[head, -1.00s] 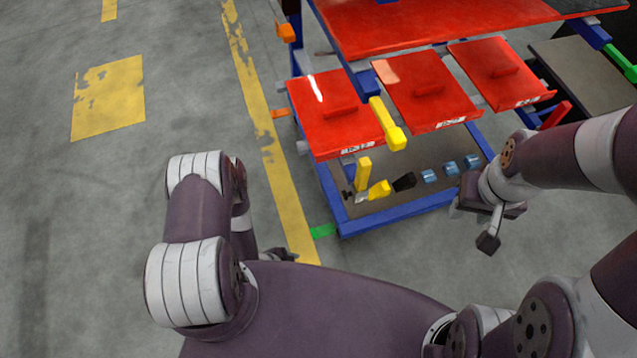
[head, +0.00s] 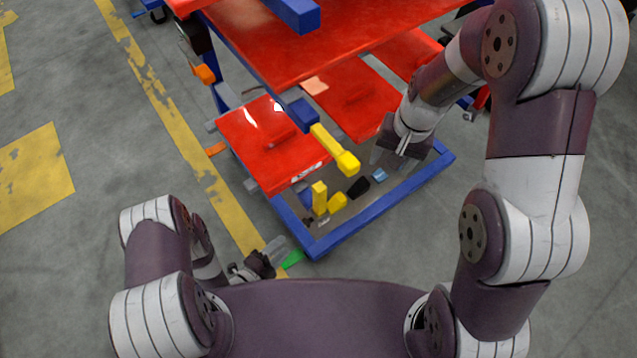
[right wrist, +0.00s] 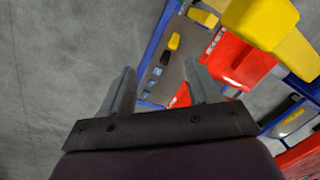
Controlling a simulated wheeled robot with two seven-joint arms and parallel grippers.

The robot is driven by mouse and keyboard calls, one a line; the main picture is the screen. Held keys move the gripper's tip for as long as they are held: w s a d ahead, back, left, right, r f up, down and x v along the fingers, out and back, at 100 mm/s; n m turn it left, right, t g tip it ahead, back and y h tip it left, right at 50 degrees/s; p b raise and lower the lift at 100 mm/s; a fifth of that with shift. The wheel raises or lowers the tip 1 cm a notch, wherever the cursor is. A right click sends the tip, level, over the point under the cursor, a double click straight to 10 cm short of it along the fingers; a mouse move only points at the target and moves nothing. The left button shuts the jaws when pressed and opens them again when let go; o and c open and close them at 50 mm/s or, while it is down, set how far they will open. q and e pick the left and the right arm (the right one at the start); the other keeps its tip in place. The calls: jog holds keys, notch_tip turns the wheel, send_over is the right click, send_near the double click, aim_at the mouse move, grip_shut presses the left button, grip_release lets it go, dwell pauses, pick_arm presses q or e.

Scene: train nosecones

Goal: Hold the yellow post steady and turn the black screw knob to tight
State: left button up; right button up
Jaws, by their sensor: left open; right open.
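A yellow post (head: 319,198) stands upright on the cart's lower shelf in the head view. A small dark part (head: 307,222) beside its foot may be the black screw knob; it is too small to tell. A yellow bar (head: 330,145) with a blockier end sticks out above the shelf; a large yellow piece (right wrist: 262,25) shows close in the right wrist view. My right gripper (head: 388,160) is open and empty, over the shelf's right part, right of the post. My left gripper (head: 277,254) is low outside the shelf's front left corner, apart from the post, open.
A yellow block (head: 337,203), a black block (head: 358,187) and a blue block (head: 380,175) lie on the shelf. Red panels (head: 270,140) and the red top (head: 340,30) overhang it. A blue rim (head: 375,210) edges the shelf. Floor at left is open.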

jog(key=w+a+f+m+y, duration=0.25)
jog(key=w+a+f, duration=0.25)
jog(key=w+f, duration=0.4)
jog(key=m+g, duration=0.3)
jog(key=m, duration=0.2)
send_near(315, 201)
jog(key=shift+w+a+h, duration=0.1)
jog(key=shift+a+h, duration=0.1)
jog(key=shift+h, duration=0.05)
jog(key=x, duration=0.7)
jog(key=shift+a+f, duration=0.15)
jog(key=shift+f, duration=0.05)
